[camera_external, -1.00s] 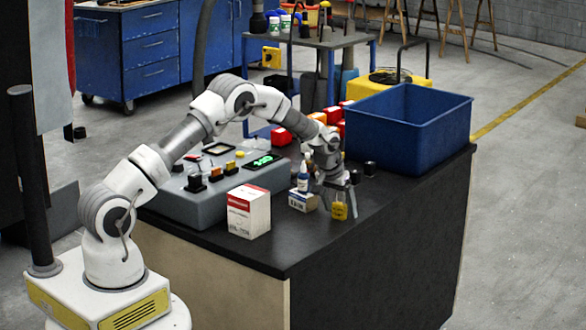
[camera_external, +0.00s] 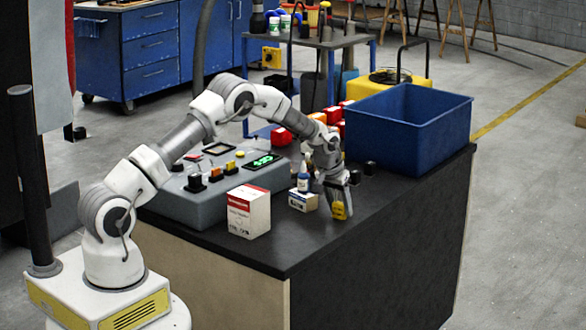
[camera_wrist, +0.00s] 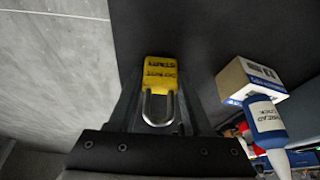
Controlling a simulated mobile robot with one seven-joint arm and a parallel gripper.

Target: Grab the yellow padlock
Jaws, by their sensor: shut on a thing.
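The yellow padlock (camera_external: 339,210) is at the near right edge of the dark worktop in the external view. In the wrist view the padlock (camera_wrist: 160,75) shows its yellow body with dark lettering and its silver shackle pointing toward my wrist. My gripper (camera_external: 340,204) reaches down over it, and its fingers (camera_wrist: 158,100) stand on both sides of the padlock, closed on it. Whether the padlock touches the worktop is hard to tell.
A blue-and-white bottle (camera_external: 303,179) and a small white-and-blue box (camera_external: 303,201) stand just left of my gripper. A red-and-white carton (camera_external: 249,211) is farther left. A blue bin (camera_external: 410,130) stands behind. The worktop's front right is clear.

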